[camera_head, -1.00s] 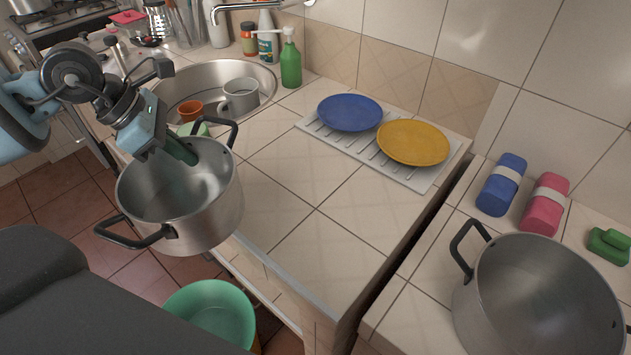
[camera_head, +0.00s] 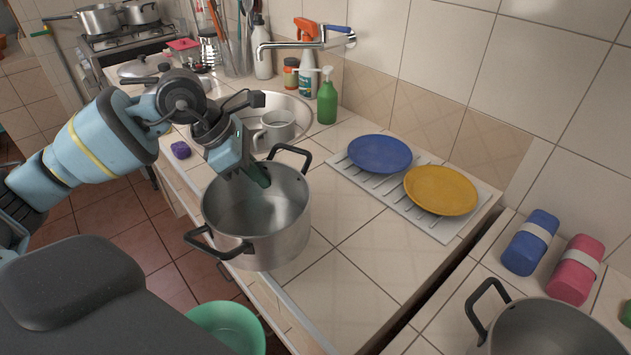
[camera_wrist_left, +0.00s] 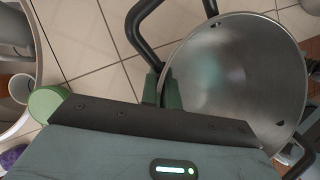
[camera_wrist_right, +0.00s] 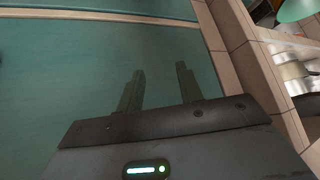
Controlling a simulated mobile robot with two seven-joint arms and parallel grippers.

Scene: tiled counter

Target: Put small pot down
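The small pot (camera_head: 285,232), steel with two dark handles, appears over the front of the tiled counter (camera_head: 345,285), left of the drying rack. It looks near upright; I cannot tell whether its base touches the tiles. My left gripper (camera_head: 259,178) is shut on its rim, with a finger inside the wall. The left wrist view shows the fingers (camera_wrist_left: 160,92) on the rim of the pot (camera_wrist_left: 240,75) near one handle. My right gripper (camera_wrist_right: 158,88) is outside the head view; its fingers are apart and empty before a teal surface (camera_wrist_right: 80,60).
A rack (camera_head: 398,208) with a blue plate (camera_head: 380,153) and a yellow plate (camera_head: 441,190) stands right of the pot. A sink (camera_head: 300,105) with a grey cup (camera_head: 278,126) lies behind. A larger pot (camera_head: 550,330) is at lower right. A green basin (camera_head: 228,325) is below the counter edge.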

